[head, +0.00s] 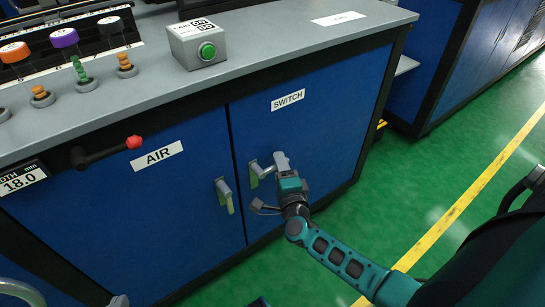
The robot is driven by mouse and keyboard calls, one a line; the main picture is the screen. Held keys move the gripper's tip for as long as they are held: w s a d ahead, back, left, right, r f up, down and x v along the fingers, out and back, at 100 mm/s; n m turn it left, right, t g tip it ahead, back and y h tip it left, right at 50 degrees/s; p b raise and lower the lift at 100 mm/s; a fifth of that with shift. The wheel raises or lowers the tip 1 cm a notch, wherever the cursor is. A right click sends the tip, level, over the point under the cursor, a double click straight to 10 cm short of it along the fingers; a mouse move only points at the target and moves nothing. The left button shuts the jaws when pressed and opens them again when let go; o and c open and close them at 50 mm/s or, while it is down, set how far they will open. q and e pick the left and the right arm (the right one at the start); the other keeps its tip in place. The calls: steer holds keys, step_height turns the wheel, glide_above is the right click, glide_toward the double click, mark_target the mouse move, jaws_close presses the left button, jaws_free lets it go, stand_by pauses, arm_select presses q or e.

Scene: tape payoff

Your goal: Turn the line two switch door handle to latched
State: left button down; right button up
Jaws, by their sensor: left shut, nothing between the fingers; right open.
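The switch door (300,115), labelled SWITCH, is a blue cabinet panel and looks closed. Its grey handle (264,172) points sideways to the right from its mount, with a greenish patch beside the mount. My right gripper (282,166) is open at the free end of this handle, a pale finger just above it. The gripper hides the handle's tip, so I cannot tell whether they touch. My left gripper (118,300) shows only as a small pale tip at the bottom edge, shut and empty, well away from the handle.
The AIR door (130,205) to the left has its own handle (226,194) hanging down. A red-knobbed lever (133,142) sticks out above it. The grey worktop (255,65) carries a green-button box (198,44). Green floor (400,190) lies open to the right.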

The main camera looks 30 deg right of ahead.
steer(key=shift+w+d, duration=0.15)
steer(key=shift+w, duration=0.15)
jaws_close()
stand_by(0.3)
